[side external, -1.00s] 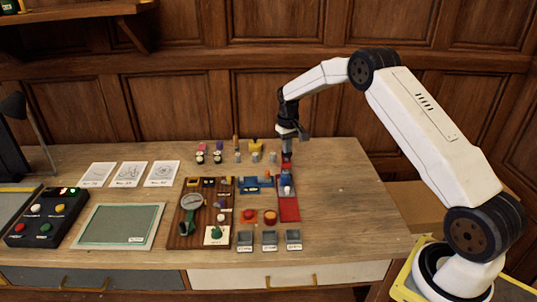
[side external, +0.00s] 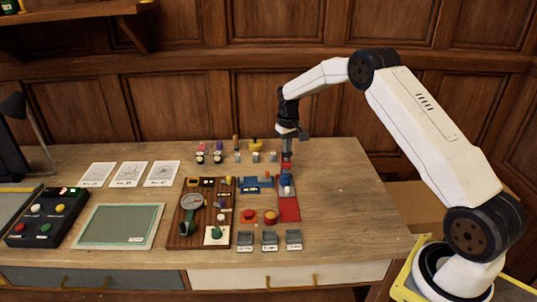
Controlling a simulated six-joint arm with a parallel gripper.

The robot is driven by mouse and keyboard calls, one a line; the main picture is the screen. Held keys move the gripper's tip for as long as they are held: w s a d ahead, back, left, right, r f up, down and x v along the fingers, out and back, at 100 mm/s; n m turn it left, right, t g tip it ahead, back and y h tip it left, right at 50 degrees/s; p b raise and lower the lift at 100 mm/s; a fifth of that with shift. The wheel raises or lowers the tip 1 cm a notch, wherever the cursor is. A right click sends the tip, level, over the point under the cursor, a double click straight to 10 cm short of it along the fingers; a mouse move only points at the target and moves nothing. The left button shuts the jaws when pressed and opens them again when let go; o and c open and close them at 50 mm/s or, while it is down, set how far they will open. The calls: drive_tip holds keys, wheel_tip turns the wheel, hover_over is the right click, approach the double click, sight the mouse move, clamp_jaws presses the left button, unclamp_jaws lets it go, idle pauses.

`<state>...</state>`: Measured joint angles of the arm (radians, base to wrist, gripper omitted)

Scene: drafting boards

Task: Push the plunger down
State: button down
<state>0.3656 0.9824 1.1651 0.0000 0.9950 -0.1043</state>
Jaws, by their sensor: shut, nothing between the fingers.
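A red base (side external: 289,213) with a blue block (side external: 286,180) and a small pale part on it stands right of the middle of the desk. I take this for the plunger device, but the plunger itself is too small to make out for certain. My gripper (side external: 287,158) points straight down at the far end of this device. Its fingers are shut with nothing between them. Whether the tips touch the red part below them I cannot tell.
A wooden board with a dial (side external: 192,202) stands left of the device, beside red buttons (side external: 270,217). Small grey bins (side external: 269,238) lie in front and several small pegs (side external: 255,157) behind. The desk's right side (side external: 350,200) is clear.

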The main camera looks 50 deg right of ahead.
drive_tip(key=shift+r, duration=3.7)
drive_tip(key=shift+a, duration=0.1)
drive_tip(key=shift+s+a+r, duration=0.1)
drive_tip(key=shift+s+a, duration=0.15)
drive_tip(key=shift+a, duration=0.25)
drive_tip(key=s+a+n+t, duration=0.1)
drive_tip(key=s+a, duration=0.8)
drive_tip(key=s, duration=0.4)
drive_tip(key=s+a+f+n+t, duration=0.1)
drive_tip(key=s+a+n, duration=0.1)
drive_tip(key=s+a, duration=0.8)
drive_tip(key=s, duration=0.2)
drive_tip(key=shift+s+a+f+t, duration=0.25)
drive_tip(key=shift+s+a+t, duration=0.05)
drive_tip(key=shift+s, duration=0.1)
